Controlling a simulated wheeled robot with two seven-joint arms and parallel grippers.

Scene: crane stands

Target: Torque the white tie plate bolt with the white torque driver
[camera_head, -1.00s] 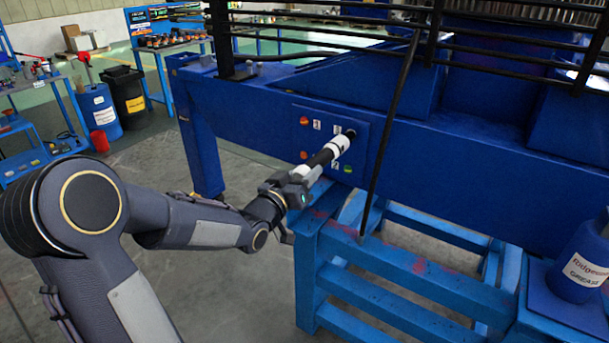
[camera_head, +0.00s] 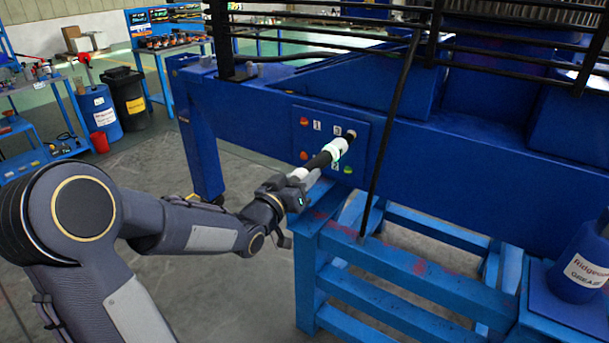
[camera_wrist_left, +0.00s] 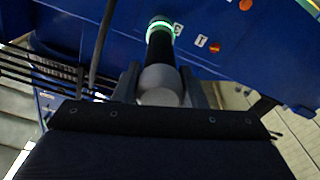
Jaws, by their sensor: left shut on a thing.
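The tie plate (camera_head: 328,114) is a blue panel on the side of the blue beam, with coloured bolts and number labels. My left gripper (camera_head: 298,181) is shut on the torque driver (camera_head: 319,161), a black and white tool with a green-lit ring near its tip. The driver slants up to the plate's upper right corner, and its tip hides the bolt there; I cannot see the white bolt itself. In the left wrist view the driver (camera_wrist_left: 160,52) stands between the fingers, its green ring near the plate. My right gripper is out of view.
A red bolt (camera_head: 304,121), an orange bolt (camera_head: 304,155) and a green bolt (camera_head: 348,169) sit on the plate. A dark bar (camera_head: 390,125) runs down just right of it. A blue stand (camera_head: 400,262) is below, with a grease drum (camera_head: 580,265) at right.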

